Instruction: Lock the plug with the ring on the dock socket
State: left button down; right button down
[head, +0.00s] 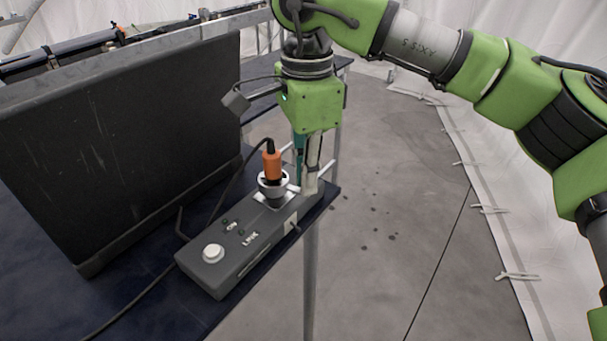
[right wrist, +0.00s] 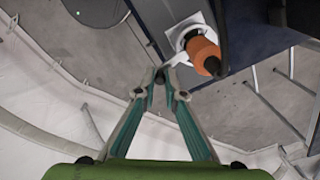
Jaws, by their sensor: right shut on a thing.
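The orange plug (head: 271,165) stands upright in the socket at the far end of the dark grey dock (head: 222,272), its black cable rising from the top. The pale ring (head: 266,189) sits around the plug's base. In the right wrist view, the plug (right wrist: 203,52) and the ring (right wrist: 182,36) are at upper right, with a pale tab (right wrist: 177,60) reaching from the ring to my fingertips. My right gripper (head: 304,188) points down just right of the plug. Its fingertips (right wrist: 164,75) are closed on the tab. Whether the ring is locked cannot be told. My left gripper is out of view.
The dock stands on a dark blue table (head: 160,292) near its right edge. A large black panel (head: 120,140) stands to the left. The black cable runs between the panel and the dock. A white round button (head: 213,252) is on the near end. Open floor lies right.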

jog(key=w+n+p, duration=0.1)
jog(key=n, duration=0.2)
jog(key=w+n+p, duration=0.1)
jog(key=w+n, duration=0.1)
jog(key=n, duration=0.1)
jog(key=w+n+p, duration=0.1)
jog(key=n, duration=0.2)
jog(key=shift+w+d+r+p, duration=0.15)
jog(key=shift+w+p, duration=0.15)
jog(key=shift+w, duration=0.1)
jog(key=n+p, duration=0.1)
jog(key=w+a+n, duration=0.1)
jog(key=n, duration=0.1)
jog(key=shift+w+n+p, duration=0.3)
jog(key=shift+p, duration=0.1)
jog(key=shift+w+a+n+p, duration=0.3)
jog(key=shift+w+n+p, duration=0.1)
jog(key=shift+n, duration=0.45)
jog(key=shift+w+a+n+p, duration=0.25)
jog(key=shift+a+n+p, duration=0.1)
jog(key=shift+n, duration=0.5)
jog(key=c, duration=2.1)
grip_release()
